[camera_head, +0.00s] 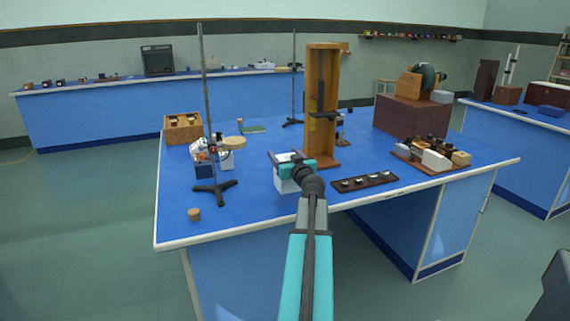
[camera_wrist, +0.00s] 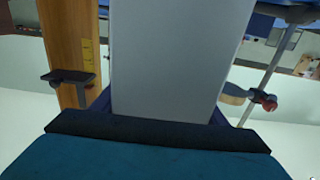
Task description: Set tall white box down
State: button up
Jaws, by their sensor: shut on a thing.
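The tall white box (camera_head: 285,184) is in my gripper (camera_head: 290,159), above or on the front middle of the blue bench (camera_head: 240,212). In the head view my gripper and arm hide part of it, and I cannot tell whether its base touches the bench top. In the wrist view the pale box (camera_wrist: 178,60) fills the middle, close against the dark jaw parts (camera_wrist: 155,128). My gripper is shut on it.
A wooden upright stand (camera_head: 312,100) is close behind right. A black tray of small items (camera_head: 363,182) lies to the right. A metal rod stand (camera_head: 213,187) and a blue-white container (camera_head: 206,166) are to the left. A small cork-like piece (camera_head: 194,214) lies front left, with bare bench around it.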

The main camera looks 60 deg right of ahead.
jog(key=shift+w+d+f, duration=0.1)
jog(key=shift+d+f, duration=0.1)
jog(key=shift+d, duration=0.05)
jog(key=shift+f, duration=1.65)
jog(key=o, duration=1.9)
jog(key=shift+r, duration=0.2)
jog(key=shift+s+a+f, duration=0.15)
jog(key=shift+s+a, duration=0.1)
jog(key=b+v, duration=0.1)
jog(key=v, duration=1)
jog(key=shift+b, duration=0.4)
jog(key=shift+s+a+r, duration=0.1)
jog(key=shift+r, duration=0.1)
